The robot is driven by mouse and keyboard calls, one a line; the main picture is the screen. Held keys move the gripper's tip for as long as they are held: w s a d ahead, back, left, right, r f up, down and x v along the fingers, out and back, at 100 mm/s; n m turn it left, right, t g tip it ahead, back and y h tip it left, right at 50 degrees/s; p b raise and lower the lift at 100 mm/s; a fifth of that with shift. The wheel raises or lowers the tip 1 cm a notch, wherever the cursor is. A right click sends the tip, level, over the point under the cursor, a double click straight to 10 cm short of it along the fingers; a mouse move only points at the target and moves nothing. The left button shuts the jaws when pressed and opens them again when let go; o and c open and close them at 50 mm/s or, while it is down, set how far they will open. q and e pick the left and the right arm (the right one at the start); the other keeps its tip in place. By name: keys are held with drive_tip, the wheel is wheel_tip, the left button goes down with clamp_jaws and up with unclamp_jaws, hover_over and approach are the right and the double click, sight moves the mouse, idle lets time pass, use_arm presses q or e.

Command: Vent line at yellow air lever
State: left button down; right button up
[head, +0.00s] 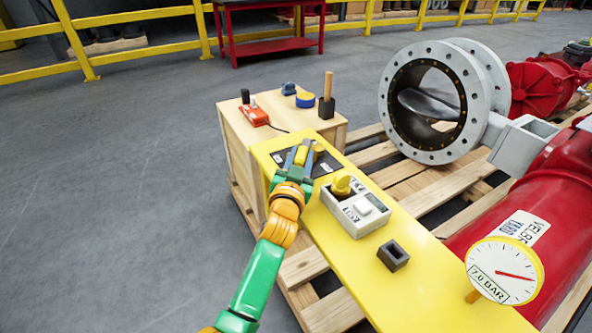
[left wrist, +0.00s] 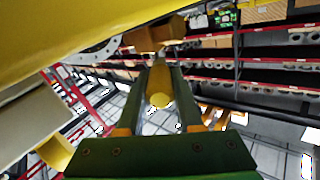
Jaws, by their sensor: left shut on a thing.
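My left gripper (head: 300,160) reaches over the far end of the yellow panel (head: 415,290) and is shut on the yellow air lever (head: 301,154). Its fingers hide much of the lever and part of the dark plate (head: 325,168) beneath. In the left wrist view the yellow lever (left wrist: 159,88) shows between the two green fingers of my left gripper (left wrist: 160,80). A round gauge (head: 503,272) labelled 7.0 BAR stands at the panel's near right, with its red needle pointing right. My right gripper is not in view.
A grey box (head: 357,217) with a yellow knob and white button sits on the panel, near a black square socket (head: 393,256). A wooden crate (head: 243,160) behind holds small tools. A flanged valve (head: 428,100) and red actuator (head: 530,200) stand right on a pallet. Left floor is clear.

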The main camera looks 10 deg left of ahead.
use_arm(q)
drive_tip(key=shift+d+y, duration=0.1)
drive_tip(key=shift+y, duration=0.2)
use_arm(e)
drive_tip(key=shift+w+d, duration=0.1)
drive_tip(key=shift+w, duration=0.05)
use_arm(q)
drive_tip(key=c, duration=0.6)
unclamp_jaws()
drive_tip(key=shift+o, duration=0.2)
